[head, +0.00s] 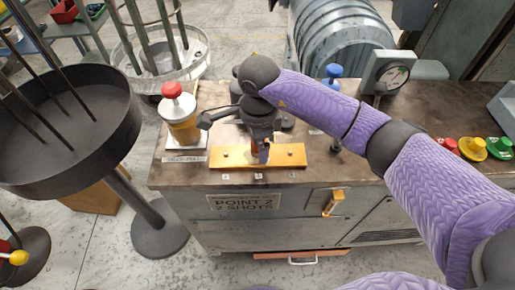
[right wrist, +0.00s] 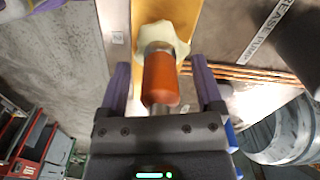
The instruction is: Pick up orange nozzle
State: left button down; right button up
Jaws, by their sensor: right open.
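The orange nozzle (right wrist: 161,80) shows in the right wrist view, between the two fingers of my right gripper (right wrist: 159,66). A cream lobed collar (right wrist: 152,36) is at its far end, against a yellow plate (right wrist: 190,12). My right gripper is open, with a finger on each side of the nozzle and a visible gap to each. In the head view my right gripper (head: 261,152) points down over the yellow plate (head: 290,156) on the bench and hides most of the nozzle. My left gripper is not in view.
A yellow bottle with a red cap (head: 180,118) stands left of the plate. A gauge (head: 388,76) and a blue object (head: 332,74) stand at the back. Red, yellow and green knobs (head: 473,148) sit at the right. A dark round tray with rods (head: 65,120) is at the left.

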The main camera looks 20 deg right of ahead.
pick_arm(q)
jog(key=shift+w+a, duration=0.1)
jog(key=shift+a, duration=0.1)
pick_arm(e)
jog(key=shift+f, duration=0.2)
grip_shut()
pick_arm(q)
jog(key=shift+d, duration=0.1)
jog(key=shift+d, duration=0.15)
pick_arm(e)
jog(key=shift+r, duration=0.1)
